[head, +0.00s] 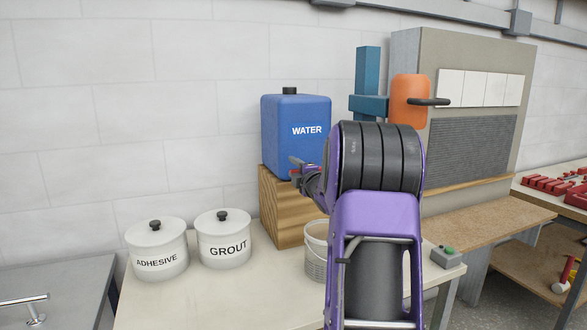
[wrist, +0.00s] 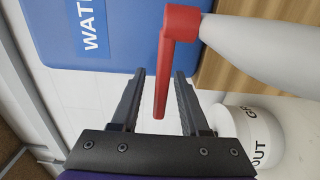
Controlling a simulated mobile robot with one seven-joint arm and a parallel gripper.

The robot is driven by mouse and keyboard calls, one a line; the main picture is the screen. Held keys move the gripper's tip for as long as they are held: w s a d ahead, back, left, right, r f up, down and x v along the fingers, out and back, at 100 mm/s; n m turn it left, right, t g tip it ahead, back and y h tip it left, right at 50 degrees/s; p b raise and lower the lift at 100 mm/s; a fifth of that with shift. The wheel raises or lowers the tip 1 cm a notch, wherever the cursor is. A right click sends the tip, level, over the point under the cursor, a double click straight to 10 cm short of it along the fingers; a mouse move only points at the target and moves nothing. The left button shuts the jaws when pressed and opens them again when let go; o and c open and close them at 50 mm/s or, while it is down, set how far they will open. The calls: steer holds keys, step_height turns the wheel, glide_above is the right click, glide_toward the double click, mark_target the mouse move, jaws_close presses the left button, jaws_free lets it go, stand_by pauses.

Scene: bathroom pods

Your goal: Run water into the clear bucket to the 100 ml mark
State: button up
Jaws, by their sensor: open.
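The blue water container (head: 280,132), labelled WATER, stands on a wooden block (head: 288,215). It also shows in the wrist view (wrist: 115,20). Its tap has a red lever (wrist: 162,85) and a pale grey pipe-like part (wrist: 265,45). My gripper (wrist: 160,74) is open at the tap, with the lever between its two fingers in the picture and gaps on both sides. In the head view my gripper (head: 301,168) is small and partly hidden by my arm. The clear bucket (head: 315,252) stands on the bench below, partly hidden by my arm; its marks and any water cannot be read.
White ADHESIVE (head: 158,262) and GROUT (head: 224,250) pots stand left of the block on the pale bench (head: 200,300). The grout pot (wrist: 265,125) also shows in the wrist view. A tiled panel stands behind.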

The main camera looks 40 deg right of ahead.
steer(key=shift+w, duration=0.3)
jaws_close()
steer(key=shift+d, duration=0.1)
stand_by(1.2)
